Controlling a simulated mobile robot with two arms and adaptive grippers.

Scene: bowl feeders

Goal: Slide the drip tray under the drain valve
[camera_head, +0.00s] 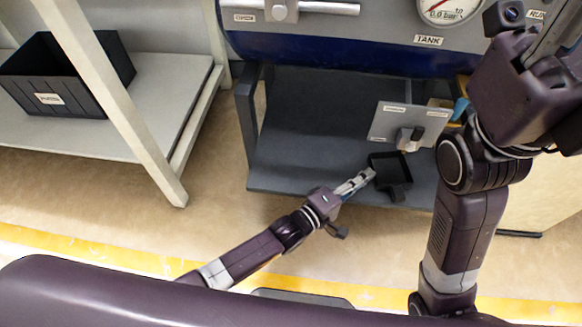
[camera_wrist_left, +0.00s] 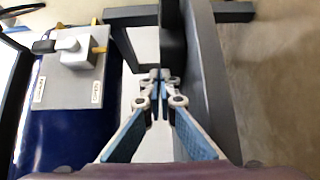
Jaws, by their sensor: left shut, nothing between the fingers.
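The drip tray (camera_head: 391,162) is a small black open tray on the dark grey shelf, below and slightly left of the drain valve in the head view. The drain valve (camera_head: 408,140) sits on a light grey plate and also shows in the left wrist view (camera_wrist_left: 73,48). My left gripper (camera_head: 371,173) is shut and empty, its tips at the tray's left side; I cannot tell whether they touch it. In the left wrist view its fingertips (camera_wrist_left: 160,76) meet in front of dark parts. My right gripper (camera_head: 553,38) is at the upper right, its fingertips cut off.
The dark grey shelf (camera_head: 300,150) lies under the blue tank (camera_head: 330,55), with a post at its left. Its left half is clear. A pressure gauge (camera_head: 448,8) is above. A black bin (camera_head: 62,80) stands on a grey rack at the left.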

